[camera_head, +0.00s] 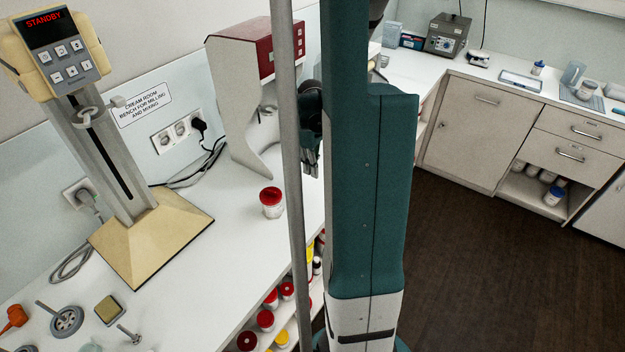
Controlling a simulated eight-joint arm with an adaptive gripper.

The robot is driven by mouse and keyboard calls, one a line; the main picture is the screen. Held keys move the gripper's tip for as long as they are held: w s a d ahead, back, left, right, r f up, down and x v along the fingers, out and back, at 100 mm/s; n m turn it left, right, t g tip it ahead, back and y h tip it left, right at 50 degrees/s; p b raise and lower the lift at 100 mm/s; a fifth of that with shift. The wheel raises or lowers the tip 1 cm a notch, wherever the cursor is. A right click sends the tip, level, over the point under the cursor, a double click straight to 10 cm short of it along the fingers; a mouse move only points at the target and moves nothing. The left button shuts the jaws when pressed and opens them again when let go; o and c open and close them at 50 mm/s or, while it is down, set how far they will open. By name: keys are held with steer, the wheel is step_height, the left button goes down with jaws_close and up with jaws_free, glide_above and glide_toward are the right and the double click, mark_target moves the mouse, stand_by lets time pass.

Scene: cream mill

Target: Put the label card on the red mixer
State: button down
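The red mixer (278,54) stands on the white bench, left of my arm. My gripper (311,164) points down just right of the mixer's stand, partly hidden behind the pole and my arm. Its fingers look small and dark, and I cannot tell whether they are open or hold anything. I cannot make out a label card anywhere.
A beige mixer (125,150) with a STANDBY display stands at left. A red-lidded jar (271,202) sits on the bench (225,255) before the red mixer. Loose tools lie at bottom left. A sign (143,105) hangs on the wall.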

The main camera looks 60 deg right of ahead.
mark_target(312, 185)
steer(key=shift+f, duration=0.5)
steer(key=shift+f, duration=2.05)
steer(key=shift+f+b, duration=0.2)
steer(key=shift+b, duration=0.1)
steer(key=c, duration=2.7)
jaws_free()
steer(key=shift+o, duration=0.2)
steer(key=shift+r, duration=0.2)
steer(key=shift+r+p, duration=0.6)
steer(key=shift+r, duration=5.4)
